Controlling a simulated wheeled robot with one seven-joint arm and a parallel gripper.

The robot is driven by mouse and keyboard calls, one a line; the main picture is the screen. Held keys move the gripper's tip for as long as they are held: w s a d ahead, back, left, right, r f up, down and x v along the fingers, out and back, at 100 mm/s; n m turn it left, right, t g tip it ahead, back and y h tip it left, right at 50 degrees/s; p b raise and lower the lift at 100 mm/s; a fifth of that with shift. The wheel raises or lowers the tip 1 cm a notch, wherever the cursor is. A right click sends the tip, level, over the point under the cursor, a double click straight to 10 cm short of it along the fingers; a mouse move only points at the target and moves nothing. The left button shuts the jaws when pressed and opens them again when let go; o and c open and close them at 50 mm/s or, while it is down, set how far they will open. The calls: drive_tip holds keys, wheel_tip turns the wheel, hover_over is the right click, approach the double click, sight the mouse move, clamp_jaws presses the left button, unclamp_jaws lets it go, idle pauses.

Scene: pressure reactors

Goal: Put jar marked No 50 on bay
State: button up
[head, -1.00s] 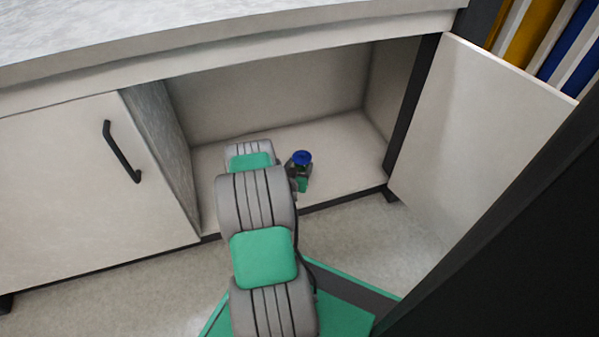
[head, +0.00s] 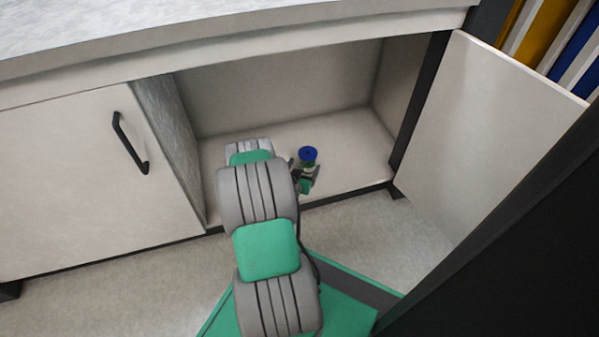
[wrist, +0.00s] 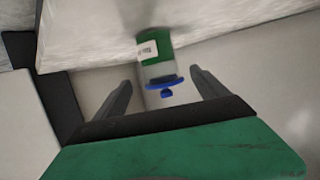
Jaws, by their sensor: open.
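A jar (head: 308,155) with a blue lid stands on the floor of the open cabinet in the head view. In the wrist view the jar (wrist: 156,58) shows a green band, a white label with markings too small to read, and the blue lid. My gripper (head: 305,179) is open at the near side of the jar. In the wrist view my gripper (wrist: 160,82) has one finger on each side of the jar's lid end, with gaps on both sides. No bay is identifiable in these frames.
The cabinet's open door (head: 490,140) stands to the right and a closed door (head: 80,185) with a black handle is at the left. The counter (head: 200,35) overhangs the opening. The cabinet floor (head: 355,150) is otherwise clear around the jar.

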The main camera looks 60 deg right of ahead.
drive_tip(key=p+v, duration=0.2)
drive_tip(key=v, duration=0.7)
drive_tip(key=w+a+r+g+y, duration=0.1)
drive_tip(key=w+a+r+y, duration=0.4)
drive_tip(key=w+r, duration=0.55)
drive_tip(key=w+a+r+n+y, duration=0.2)
drive_tip(key=a+r+n, duration=0.15)
drive_tip(key=a, duration=0.45)
drive_tip(key=w+a+r+n+y, duration=0.2)
drive_tip(key=w+a+r, duration=0.15)
drive_tip(key=a, duration=0.45)
drive_tip(key=s+a+r+n+y, duration=0.2)
drive_tip(key=s+a+r+n, duration=0.1)
drive_tip(key=a, duration=0.5)
drive_tip(key=s+a+r+n+y, duration=0.1)
drive_tip(key=s+a+r+n, duration=0.2)
drive_tip(key=a+r, duration=0.3)
drive_tip(key=s+a+r+n+y, duration=0.2)
drive_tip(key=s+a+r+n, duration=0.1)
drive_tip(key=a, duration=0.6)
drive_tip(key=shift+s+a+r+n+y, duration=0.3)
drive_tip(key=shift+s+r+n, duration=0.1)
drive_tip(key=shift+r+n, duration=0.4)
drive_tip(key=shift+r, duration=0.15)
